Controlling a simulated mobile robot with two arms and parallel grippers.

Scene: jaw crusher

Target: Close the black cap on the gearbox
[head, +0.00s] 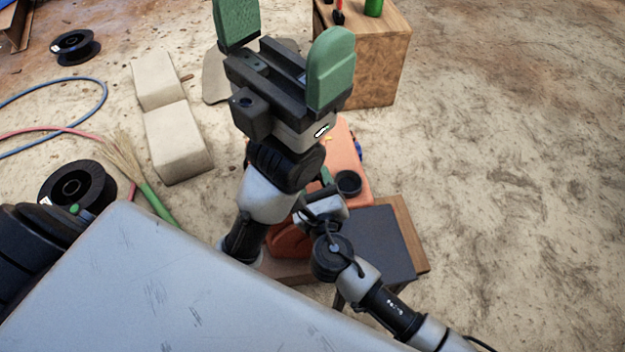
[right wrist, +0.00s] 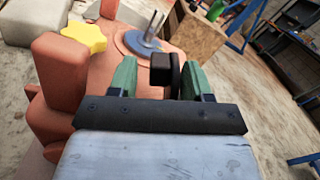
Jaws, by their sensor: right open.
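The orange gearbox (head: 357,158) stands low in the middle of the head view, partly hidden by my left arm. It fills the left of the right wrist view (right wrist: 100,65). A black cap (right wrist: 176,75) appears stood on edge there, with a black block on its left side. The cap sits between the green fingertips of my right gripper (right wrist: 158,78), which is open, closer to the right finger; I cannot tell whether they touch. A round black part (head: 348,183), probably the cap, shows on the gearbox in the head view. My left gripper (head: 283,45) is open and empty above the scene.
A yellow knob (right wrist: 84,37) and a blue-grey disc (right wrist: 140,44) with metal pins are on the gearbox. A wooden crate (head: 375,65) stands behind. Pale blocks (head: 175,140), a brush (head: 150,200), hoses and black spools lie left. The ground right is clear.

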